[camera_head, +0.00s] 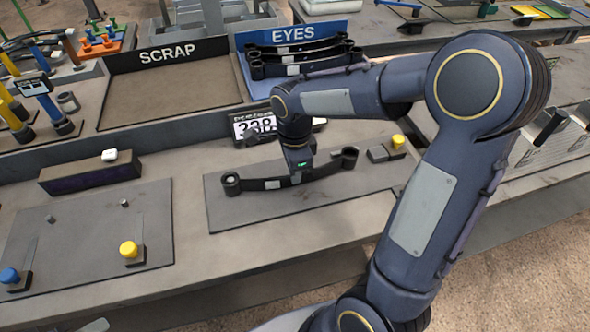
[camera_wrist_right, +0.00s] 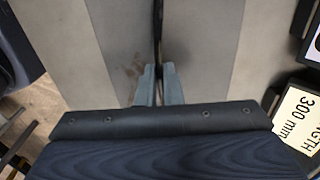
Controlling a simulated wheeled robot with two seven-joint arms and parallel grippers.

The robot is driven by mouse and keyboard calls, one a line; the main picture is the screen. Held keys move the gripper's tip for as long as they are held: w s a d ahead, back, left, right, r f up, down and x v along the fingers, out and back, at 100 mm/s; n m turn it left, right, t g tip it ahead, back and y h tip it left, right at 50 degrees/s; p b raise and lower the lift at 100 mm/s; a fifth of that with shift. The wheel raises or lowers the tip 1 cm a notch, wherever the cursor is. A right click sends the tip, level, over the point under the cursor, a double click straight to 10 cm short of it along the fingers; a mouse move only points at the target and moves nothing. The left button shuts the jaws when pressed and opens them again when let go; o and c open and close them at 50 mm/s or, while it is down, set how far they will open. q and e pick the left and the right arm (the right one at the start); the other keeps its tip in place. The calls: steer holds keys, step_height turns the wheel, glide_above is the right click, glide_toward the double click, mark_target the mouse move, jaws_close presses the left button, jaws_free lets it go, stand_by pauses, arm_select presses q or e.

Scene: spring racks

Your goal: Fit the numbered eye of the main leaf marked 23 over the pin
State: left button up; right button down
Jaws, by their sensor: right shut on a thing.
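A dark, slightly bowed main leaf (camera_head: 262,184) with a round eye at each end lies along the middle grey plate (camera_head: 225,217). A pale label is on it; the number 23 cannot be read. My right gripper (camera_head: 299,178) is shut on the leaf near its middle. In the right wrist view the fingers (camera_wrist_right: 159,88) pinch the leaf (camera_wrist_right: 158,22), seen as a thin dark edge. A light spot shows inside the left eye (camera_head: 231,182); I cannot tell whether it is a pin. The other eye (camera_head: 349,154) is at the right. My left gripper is out of view.
A yellow-topped block (camera_head: 397,142) is near the plate's right end. A number sign (camera_head: 254,124) stands behind the arm. The EYES bin (camera_head: 243,62) holds several leaves; the SCRAP tray (camera_head: 150,95) looks empty. Another plate (camera_head: 80,240) with yellow and blue knobs is at left.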

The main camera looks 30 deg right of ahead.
steer(key=shift+w+a, duration=0.1)
steer(key=shift+a, duration=0.05)
stand_by(0.4)
steer(key=c, duration=1)
jaws_free()
steer(key=shift+r, duration=0.1)
steer(key=shift+r+p, duration=3.25)
steer(key=shift+r, duration=0.7)
